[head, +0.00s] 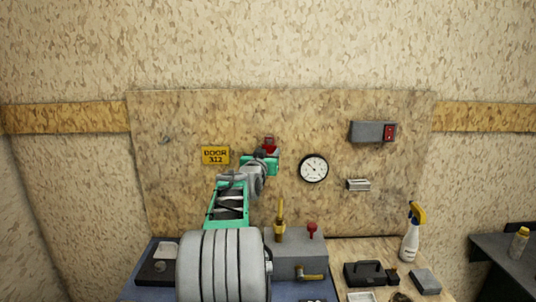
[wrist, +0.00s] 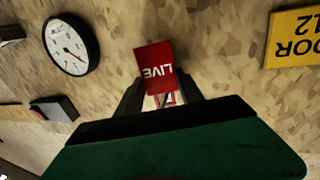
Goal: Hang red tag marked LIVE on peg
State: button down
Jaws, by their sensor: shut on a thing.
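The red tag (wrist: 155,62) shows the white word LIVE upside down in the wrist view. My gripper (wrist: 163,97) is shut on it by one end, and its dark fingers stand either side of that end. In the head view the tag (head: 269,143) shows small and red at the end of my arm, in front of the upright board, right of the yellow door sign. A small grey fitting that looks like a peg (head: 165,139) sticks out of the board at the upper left, well apart from the tag. My gripper (head: 266,154) partly covers the board behind it.
The board (head: 230,115) bears a yellow DOOR 312 sign (head: 215,155), a round gauge (head: 313,168), a grey switch box (head: 372,131) and a small metal fitting (head: 358,185). Below stand a grey valve block (head: 300,245) and a spray bottle (head: 411,235).

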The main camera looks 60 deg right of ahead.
jog(key=c, duration=0.7)
grip_release()
jog(key=shift+o, duration=0.2)
